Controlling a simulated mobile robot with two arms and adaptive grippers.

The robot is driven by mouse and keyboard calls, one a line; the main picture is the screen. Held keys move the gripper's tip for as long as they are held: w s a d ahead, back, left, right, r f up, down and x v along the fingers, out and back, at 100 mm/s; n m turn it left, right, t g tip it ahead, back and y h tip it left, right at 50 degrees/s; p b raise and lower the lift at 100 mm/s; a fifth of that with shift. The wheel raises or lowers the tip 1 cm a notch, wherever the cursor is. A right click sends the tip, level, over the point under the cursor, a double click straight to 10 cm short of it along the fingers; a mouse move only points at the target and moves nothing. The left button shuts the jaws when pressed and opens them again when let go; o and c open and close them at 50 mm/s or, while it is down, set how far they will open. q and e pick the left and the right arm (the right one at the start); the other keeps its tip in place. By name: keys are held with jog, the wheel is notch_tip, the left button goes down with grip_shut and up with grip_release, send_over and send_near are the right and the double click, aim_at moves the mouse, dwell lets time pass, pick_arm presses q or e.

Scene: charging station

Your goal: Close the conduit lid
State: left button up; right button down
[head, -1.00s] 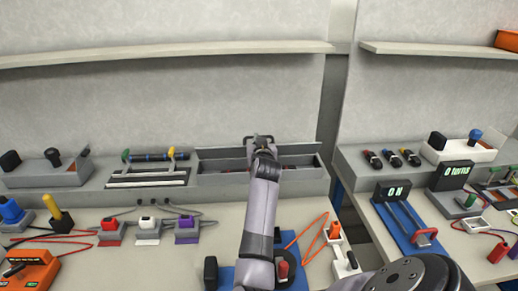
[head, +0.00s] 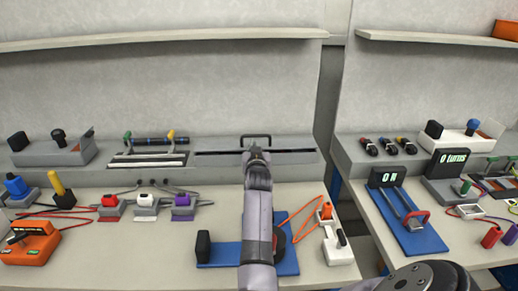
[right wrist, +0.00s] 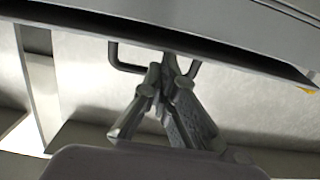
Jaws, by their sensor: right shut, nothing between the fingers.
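The grey conduit box (head: 215,172) sits on the raised ledge at the back of the table. Its lid (head: 215,141) lies almost flat over it, with a thin dark line along the front side. The black loop handle (head: 256,137) stands at the middle of the lid. My right gripper (head: 256,152) is shut and empty at the front middle of the lid, just in front of the handle. In the right wrist view its fingertips (right wrist: 171,72) overlap the handle (right wrist: 116,60); contact is unclear. My left gripper is out of view.
A rack with a dark rod (head: 150,141) stands left of the box. A blue plate (head: 225,252) with a black block lies in front, partly behind my arm. An orange cable (head: 305,218) lies to its right. A shelf (head: 160,44) spans the wall above.

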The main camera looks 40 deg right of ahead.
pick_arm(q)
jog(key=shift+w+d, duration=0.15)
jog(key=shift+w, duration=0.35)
pick_arm(e)
notch_tip(320, 180, up, 10)
dwell(0.5)
